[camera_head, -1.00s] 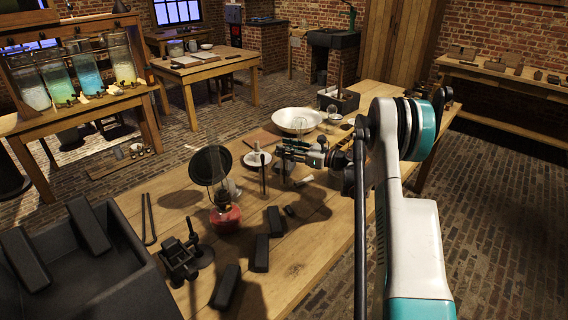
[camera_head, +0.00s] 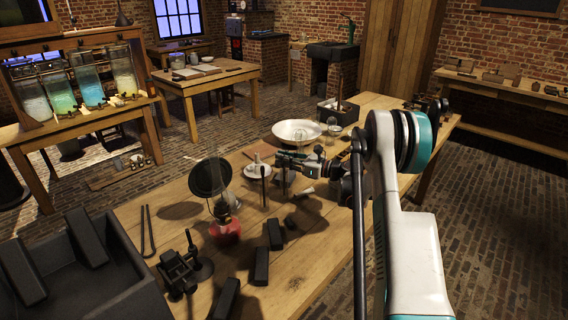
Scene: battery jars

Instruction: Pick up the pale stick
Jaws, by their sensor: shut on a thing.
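My gripper (camera_head: 284,160) reaches left over the middle of the table, seen from the side and small in the view. Its jaws are shut on a slim thing that is mostly hidden by the fingers; I take it to be the pale stick, but its outline is not clear. A small white dish (camera_head: 250,172) stands just left of the fingertips. A dark upright rod (camera_head: 263,186) is in front of that dish. A short pale piece (camera_head: 305,191) lies on the table below my gripper.
A wide white bowl (camera_head: 297,131) stands behind my gripper. A red lamp (camera_head: 225,232) and a round black disc (camera_head: 211,177) stand to the left. Several dark blocks (camera_head: 262,266) lie in front, and a dark tray (camera_head: 130,292) is at front left.

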